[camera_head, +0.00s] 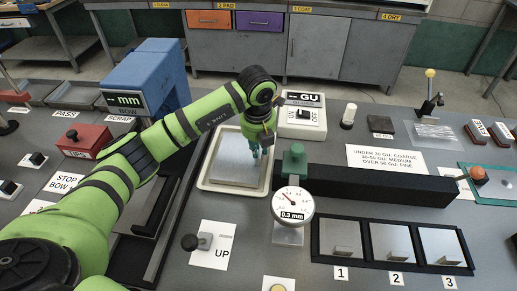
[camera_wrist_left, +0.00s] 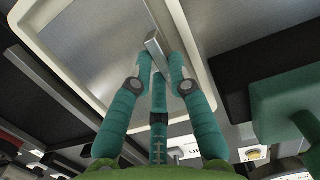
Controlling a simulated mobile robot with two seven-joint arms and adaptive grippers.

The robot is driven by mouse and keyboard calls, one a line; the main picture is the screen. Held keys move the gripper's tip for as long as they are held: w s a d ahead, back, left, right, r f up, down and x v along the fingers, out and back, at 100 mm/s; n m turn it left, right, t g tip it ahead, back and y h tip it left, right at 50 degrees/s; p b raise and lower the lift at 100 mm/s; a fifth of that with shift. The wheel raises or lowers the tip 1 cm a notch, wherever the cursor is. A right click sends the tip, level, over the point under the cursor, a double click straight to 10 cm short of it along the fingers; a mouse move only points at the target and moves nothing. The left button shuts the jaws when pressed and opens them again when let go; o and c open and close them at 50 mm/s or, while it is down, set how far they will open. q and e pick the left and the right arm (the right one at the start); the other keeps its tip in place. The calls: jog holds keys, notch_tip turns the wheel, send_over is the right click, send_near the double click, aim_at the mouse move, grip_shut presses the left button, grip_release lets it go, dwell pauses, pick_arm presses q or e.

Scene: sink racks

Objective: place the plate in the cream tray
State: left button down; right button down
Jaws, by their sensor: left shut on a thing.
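The cream tray (camera_head: 230,190) is a shallow rectangle near the middle of the bench; its pale rim also shows in the left wrist view (camera_wrist_left: 37,42). The plate (camera_head: 232,165) is a grey metal square with a small bar handle, within the tray's outline. In the left wrist view the plate (camera_wrist_left: 85,45) fills much of the space inside the rim. My left gripper (camera_head: 255,154) is shut on the bar handle, its teal fingers pointing down over the tray. I cannot tell whether the plate touches the tray floor. My right gripper is not in view.
A dial gauge (camera_head: 292,204) with a green top and a long black block (camera_head: 370,186) stand right of the tray. Numbered plate slots (camera_head: 393,272) lie front right; a blue machine (camera_head: 150,75) stands back left.

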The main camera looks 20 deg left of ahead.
pick_arm(q)
jog(key=shift+w+f, duration=0.1)
jog(key=shift+f, duration=0.8)
jog(key=shift+f, duration=0.1)
jog(key=c, duration=1.2)
grip_release()
jog(key=shift+o, duration=0.2)
notch_tip(320, 180, up, 12)
jog(key=s+b, duration=0.1)
jog(key=b, duration=0.1)
jog(key=shift+s+d, duration=0.2)
jog(key=shift+s, duration=0.2)
